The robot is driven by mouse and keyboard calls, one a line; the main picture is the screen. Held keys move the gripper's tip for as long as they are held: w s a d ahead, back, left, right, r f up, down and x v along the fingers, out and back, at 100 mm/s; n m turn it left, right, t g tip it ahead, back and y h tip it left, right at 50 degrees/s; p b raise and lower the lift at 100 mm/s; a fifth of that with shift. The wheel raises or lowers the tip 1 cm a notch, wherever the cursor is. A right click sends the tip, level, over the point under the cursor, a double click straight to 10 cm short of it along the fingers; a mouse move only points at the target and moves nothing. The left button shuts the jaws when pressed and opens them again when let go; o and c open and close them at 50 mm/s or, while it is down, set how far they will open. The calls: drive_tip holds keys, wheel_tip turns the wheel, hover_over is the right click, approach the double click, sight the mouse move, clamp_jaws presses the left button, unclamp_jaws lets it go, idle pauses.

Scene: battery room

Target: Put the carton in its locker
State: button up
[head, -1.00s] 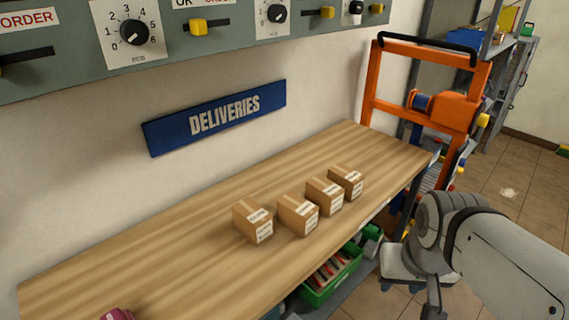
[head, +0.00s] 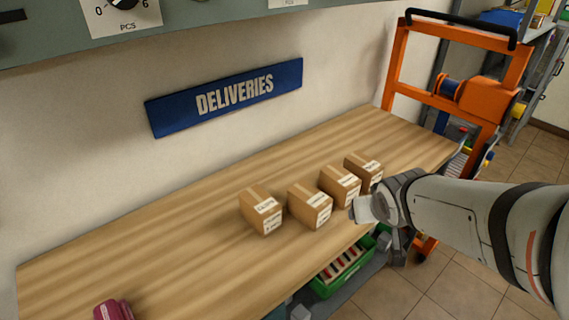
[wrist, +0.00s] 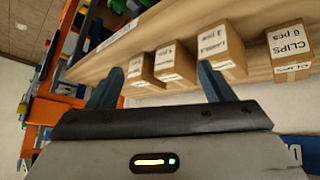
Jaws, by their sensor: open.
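Several brown cartons stand in a row on the wooden bench under the DELIVERIES sign. In the head view they run from the leftmost carton (head: 260,210) through the second (head: 309,206) and third (head: 340,186) to the far right carton (head: 363,171). In the wrist view, the carton at right reads CLIPS 6 pcs (wrist: 290,48); the one beside it seems to read LABELS (wrist: 220,48). My gripper (wrist: 160,78) is open and empty, its fingers pointing toward the cartons. No locker is clearly identifiable.
The wooden bench (head: 180,250) has free room left of the cartons. A maroon object (head: 113,310) lies at its front left. A green crate (head: 343,270) sits below the front edge. An orange frame (head: 398,75) stands at the right end. The DELIVERIES sign (head: 225,97) hangs behind.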

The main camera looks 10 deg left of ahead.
drive_tip(key=shift+o, duration=0.8)
drive_tip(key=w+a+f+n+t+y, duration=0.1)
drive_tip(key=w+a, duration=0.1)
drive_tip(key=a, duration=0.2)
drive_tip(key=w+a+f+n+t+y+b, duration=0.1)
drive_tip(key=w+a+f+n+y, duration=0.1)
drive_tip(key=a, duration=0.3)
drive_tip(key=shift+w+f, duration=0.2)
drive_tip(key=shift+w, duration=0.15)
drive_tip(key=n+g+y+b, duration=0.1)
drive_tip(key=n+y+b, duration=0.1)
drive_tip(key=n+y, duration=0.35)
approach(264, 203)
drive_tip(key=shift+m+y, duration=0.55)
drive_tip(key=shift+m, duration=0.2)
drive_tip(key=x, duration=0.4)
drive_tip(key=shift+w+f, duration=0.3)
drive_tip(key=shift+w, duration=0.05)
drive_tip(key=shift+w+a+f, duration=0.1)
drive_tip(key=shift+a, duration=0.2)
drive_tip(key=x, duration=0.7)
drive_tip(key=shift+d+f, duration=0.15)
drive_tip(key=shift+f, duration=0.1)
drive_tip(key=shift+c, duration=0.5)
drive_tip(key=shift+r, duration=0.1)
drive_tip(key=c, duration=1.3)
